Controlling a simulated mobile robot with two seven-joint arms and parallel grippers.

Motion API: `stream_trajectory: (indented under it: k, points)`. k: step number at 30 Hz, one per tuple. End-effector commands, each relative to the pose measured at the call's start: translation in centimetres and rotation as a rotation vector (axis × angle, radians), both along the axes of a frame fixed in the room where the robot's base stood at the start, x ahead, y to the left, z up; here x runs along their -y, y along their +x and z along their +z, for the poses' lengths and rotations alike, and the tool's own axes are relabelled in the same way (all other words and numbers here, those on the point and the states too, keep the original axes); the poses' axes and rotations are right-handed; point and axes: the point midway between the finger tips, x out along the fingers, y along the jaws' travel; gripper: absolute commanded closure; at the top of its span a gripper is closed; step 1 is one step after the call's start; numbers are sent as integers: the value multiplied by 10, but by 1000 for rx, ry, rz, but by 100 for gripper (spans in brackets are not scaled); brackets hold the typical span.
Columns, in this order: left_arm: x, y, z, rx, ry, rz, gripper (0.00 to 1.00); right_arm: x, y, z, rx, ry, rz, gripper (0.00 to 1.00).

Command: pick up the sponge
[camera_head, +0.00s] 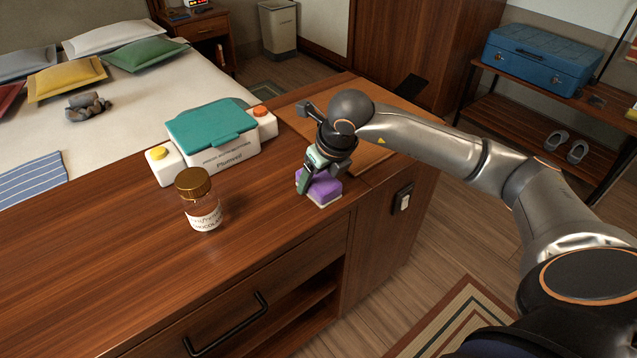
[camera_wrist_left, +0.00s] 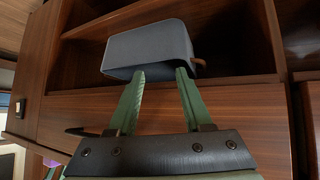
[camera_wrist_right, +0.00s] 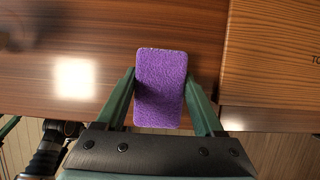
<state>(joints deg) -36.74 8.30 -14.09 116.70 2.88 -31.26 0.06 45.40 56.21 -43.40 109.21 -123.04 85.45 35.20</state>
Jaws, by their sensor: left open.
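The purple sponge (camera_head: 323,186) has a pale underside and lies near the right part of the wooden counter's front edge. My right gripper (camera_head: 318,175) is at the sponge, with its fingers on either side of it. In the right wrist view, the sponge (camera_wrist_right: 160,88) sits between the two green fingers of the right gripper (camera_wrist_right: 160,75). No clear gap shows at its sides, but I cannot tell whether they press on it. My left gripper (camera_wrist_left: 160,72) is open in front of a dark grey box-like object (camera_wrist_left: 149,50).
A brown-lidded jar (camera_head: 203,205) stands left of the sponge. A white carrier with a teal lid (camera_head: 212,133) stands behind it. A wooden board (camera_head: 364,150) lies on the counter to the right. The counter's front left (camera_head: 90,270) is clear.

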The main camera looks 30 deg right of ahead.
Motion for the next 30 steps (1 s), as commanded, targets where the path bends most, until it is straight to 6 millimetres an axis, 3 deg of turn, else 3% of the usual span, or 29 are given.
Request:
stream_trajectory:
  k: [1, 13, 23, 30]
  points:
    - [0, 0, 0, -1, 0, 0, 50, 0, 0, 0, 0, 0, 0, 39]
    - [0, -1, 0, -1, 0, 0, 50, 0, 0, 0, 0, 0, 0, 83]
    - [0, -1, 0, -1, 0, 0, 50, 0, 0, 5, 2, 0, 0, 83]
    - [0, -1, 3, -1, 0, -1, 50, 0, 0, 36, 6, 0, 0, 83]
